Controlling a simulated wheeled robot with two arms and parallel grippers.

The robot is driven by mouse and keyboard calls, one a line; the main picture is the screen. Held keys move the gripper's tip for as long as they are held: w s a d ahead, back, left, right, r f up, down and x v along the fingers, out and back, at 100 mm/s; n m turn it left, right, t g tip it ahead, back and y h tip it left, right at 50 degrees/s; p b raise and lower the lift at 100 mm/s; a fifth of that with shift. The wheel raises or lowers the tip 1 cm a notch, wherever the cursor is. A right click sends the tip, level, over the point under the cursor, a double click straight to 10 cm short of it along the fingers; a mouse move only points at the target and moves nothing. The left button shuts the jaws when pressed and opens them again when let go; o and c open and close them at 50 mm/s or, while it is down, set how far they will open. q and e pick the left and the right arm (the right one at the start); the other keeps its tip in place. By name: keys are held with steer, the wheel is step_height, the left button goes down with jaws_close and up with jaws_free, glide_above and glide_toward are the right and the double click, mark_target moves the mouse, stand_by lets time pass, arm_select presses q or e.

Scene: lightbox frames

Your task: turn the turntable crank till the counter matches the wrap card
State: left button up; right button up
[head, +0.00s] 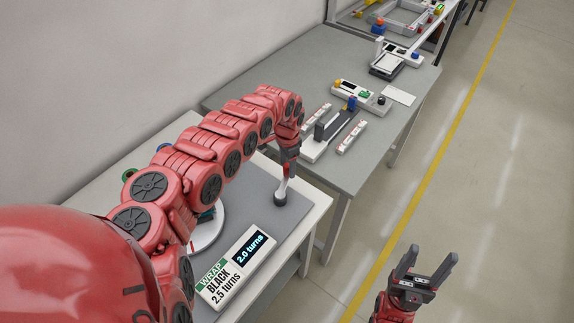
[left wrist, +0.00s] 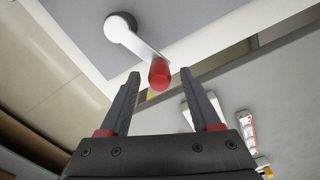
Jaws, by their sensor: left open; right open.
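The wrap card (head: 222,284) reads "WRAP BLACK 2.5 turns". The counter (head: 254,248) beside it reads "2.0 turns". The white turntable (head: 207,237) is mostly hidden behind my left arm. The crank (head: 281,193) stands on the grey mat; in the left wrist view its pale arm runs from a round hub (left wrist: 120,27) to a red knob (left wrist: 159,75). My left gripper (head: 288,152) is open at the knob, which appears between its fingertips (left wrist: 160,78); contact cannot be told. My right gripper (head: 430,262) is open and empty, over the floor.
A second grey table (head: 280,80) stands beyond, bearing a device with a blue knob (head: 335,130), white strips (head: 351,137) and other devices. A gap separates the two tables. The wall is on the left; the floor (head: 490,210) on the right is clear, with a yellow line.

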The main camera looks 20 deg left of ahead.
arm_select(q)
steer(key=shift+f, duration=0.9)
jaws_close()
steer(key=shift+r, duration=0.1)
stand_by(0.8)
